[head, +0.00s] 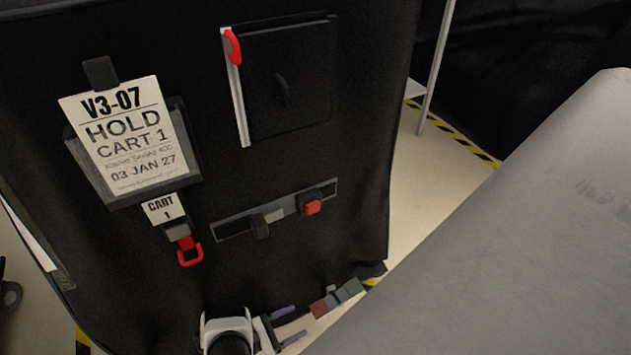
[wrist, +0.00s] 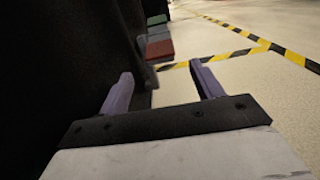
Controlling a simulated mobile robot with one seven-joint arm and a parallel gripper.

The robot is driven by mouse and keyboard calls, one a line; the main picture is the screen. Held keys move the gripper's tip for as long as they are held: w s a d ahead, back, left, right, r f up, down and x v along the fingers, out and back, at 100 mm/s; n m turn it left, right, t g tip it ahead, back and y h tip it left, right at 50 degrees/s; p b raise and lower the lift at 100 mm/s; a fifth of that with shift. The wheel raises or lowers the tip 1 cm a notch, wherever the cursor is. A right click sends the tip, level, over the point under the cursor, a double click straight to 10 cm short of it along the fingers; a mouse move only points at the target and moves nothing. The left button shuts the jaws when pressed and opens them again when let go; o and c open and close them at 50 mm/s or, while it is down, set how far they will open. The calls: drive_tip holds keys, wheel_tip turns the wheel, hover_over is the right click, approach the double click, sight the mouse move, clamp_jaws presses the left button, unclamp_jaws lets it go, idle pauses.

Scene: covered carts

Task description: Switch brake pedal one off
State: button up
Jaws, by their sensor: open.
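The brake pedal (head: 337,298) sits low at the foot of the black-covered cart. It has a red end, a grey middle and a green end. It also shows beyond the fingertips in the wrist view (wrist: 158,37), red end nearest. I cannot tell which end is pressed down. My gripper (head: 290,324) is open and empty, low beside the cart. Its two purple fingers point toward the pedal and are apart from it. The open fingers also show in the wrist view (wrist: 161,78).
The black-covered cart (head: 200,285) carries a "HOLD CART 1" sign (head: 126,140), a red-handled latch (head: 233,47), a slider bar with a red knob (head: 312,207) and a red hook (head: 190,253). Floor with yellow-black tape (wrist: 265,46) lies open to the right in the wrist view.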

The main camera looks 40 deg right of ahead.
drive_tip(key=x, duration=0.8)
drive_tip(key=shift+d, duration=0.1)
